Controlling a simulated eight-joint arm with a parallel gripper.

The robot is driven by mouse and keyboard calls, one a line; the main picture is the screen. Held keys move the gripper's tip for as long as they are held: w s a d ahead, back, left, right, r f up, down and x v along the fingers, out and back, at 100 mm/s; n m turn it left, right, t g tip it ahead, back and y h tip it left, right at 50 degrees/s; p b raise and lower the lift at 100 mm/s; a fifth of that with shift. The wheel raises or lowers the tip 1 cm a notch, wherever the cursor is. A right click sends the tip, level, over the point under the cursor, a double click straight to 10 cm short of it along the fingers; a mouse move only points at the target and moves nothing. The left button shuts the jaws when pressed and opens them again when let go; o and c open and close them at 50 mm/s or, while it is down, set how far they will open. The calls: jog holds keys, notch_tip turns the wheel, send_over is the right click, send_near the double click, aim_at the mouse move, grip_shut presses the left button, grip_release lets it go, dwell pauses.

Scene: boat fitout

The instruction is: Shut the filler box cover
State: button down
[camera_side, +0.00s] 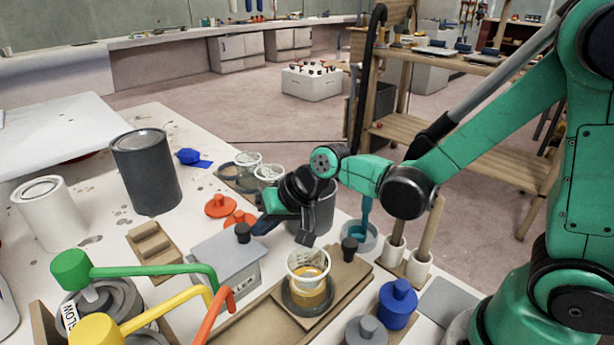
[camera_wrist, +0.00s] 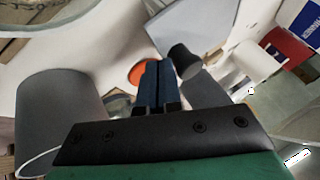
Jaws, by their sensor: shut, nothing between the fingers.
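The filler box (camera_side: 245,281) is a light grey box on the white bench, left of the measuring cup. Its flat grey cover (camera_side: 222,256) lies over the top with a black knob (camera_side: 243,233) near the back edge. I cannot tell if the cover is fully down. The grey panel also shows in the wrist view (camera_wrist: 190,22), with the black knob (camera_wrist: 185,61) in front of it. My gripper (camera_side: 260,227) is shut and empty, just right of the knob in the side view. Its blue fingers (camera_wrist: 155,68) are together, beside the knob.
A measuring cup of amber liquid (camera_side: 309,275) stands on a wooden board right of the box. Orange lids (camera_side: 220,205) lie behind the box. Green (camera_side: 150,270) and yellow (camera_side: 160,309) handles stand front left. A dark grey can (camera_side: 146,172) stands back left.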

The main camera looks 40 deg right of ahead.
jog(key=shift+a, duration=1.35)
jog(key=shift+r, duration=0.15)
jog(key=d+v, duration=0.1)
jog(key=v, duration=0.9)
jog(key=s+d+f+n+h, duration=0.1)
jog(key=s+d+n+h, duration=0.2)
jog(key=d, duration=0.4)
jog(key=shift+s+d+f+t+h, duration=0.3)
jog(key=shift+s+t, duration=0.1)
jog(key=shift+s, duration=0.15)
